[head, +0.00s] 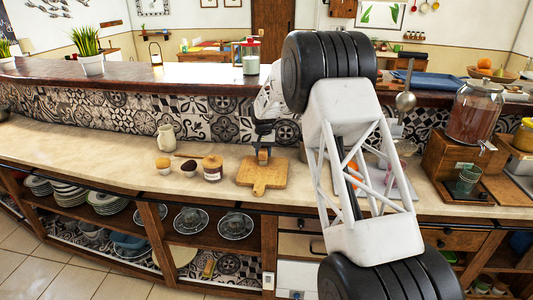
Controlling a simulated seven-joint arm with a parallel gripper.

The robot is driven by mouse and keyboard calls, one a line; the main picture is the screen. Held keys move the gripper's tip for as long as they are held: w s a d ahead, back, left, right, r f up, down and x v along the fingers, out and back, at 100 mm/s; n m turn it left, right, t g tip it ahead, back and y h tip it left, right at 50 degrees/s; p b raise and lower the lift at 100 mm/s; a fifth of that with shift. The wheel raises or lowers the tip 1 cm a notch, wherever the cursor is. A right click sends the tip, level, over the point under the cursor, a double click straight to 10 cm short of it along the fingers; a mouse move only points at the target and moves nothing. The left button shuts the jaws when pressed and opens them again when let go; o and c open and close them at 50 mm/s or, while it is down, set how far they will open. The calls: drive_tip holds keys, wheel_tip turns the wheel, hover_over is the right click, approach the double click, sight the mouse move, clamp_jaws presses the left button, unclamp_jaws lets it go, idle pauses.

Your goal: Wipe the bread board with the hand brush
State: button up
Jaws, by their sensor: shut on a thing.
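The wooden bread board (259,180) lies flat on the counter, near its front edge, left of my arm. My gripper (264,140) points down over the back part of the board. It is shut on the hand brush (263,155), a small brown block seen just under the jaws. The brush's lower end is at or very close to the board's surface; I cannot tell if it touches. The jaws themselves are small and partly dark in this view.
A tiled ledge (180,112) rises behind. A drink dispenser (474,112) on a wooden stand is at right. The counter at far left is clear.

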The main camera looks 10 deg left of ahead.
drive_tip(key=shift+s, duration=6.8)
drive_tip(key=shift+a+f, duration=0.1)
drive_tip(key=shift+a, duration=0.65)
drive_tip(key=shift+w, duration=6.8)
drive_tip(key=shift+w+a+r, duration=0.2)
drive_tip(key=shift+a, duration=0.1)
drive_tip(key=shift+s+a, duration=0.2)
drive_tip(key=shift+a, duration=0.35)
drive_tip(key=shift+s, duration=0.5)
drive_tip(key=shift+c, duration=0.4)
drive_tip(key=shift+s+f, duration=0.2)
drive_tip(key=shift+s, duration=6.15)
drive_tip(key=shift+w+r, duration=0.1)
drive_tip(key=shift+r, duration=4.1)
drive_tip(key=shift+d, duration=0.15)
drive_tip(key=d, duration=0.7)
drive_tip(key=shift+d+f, duration=0.2)
drive_tip(key=shift+d, duration=0.15)
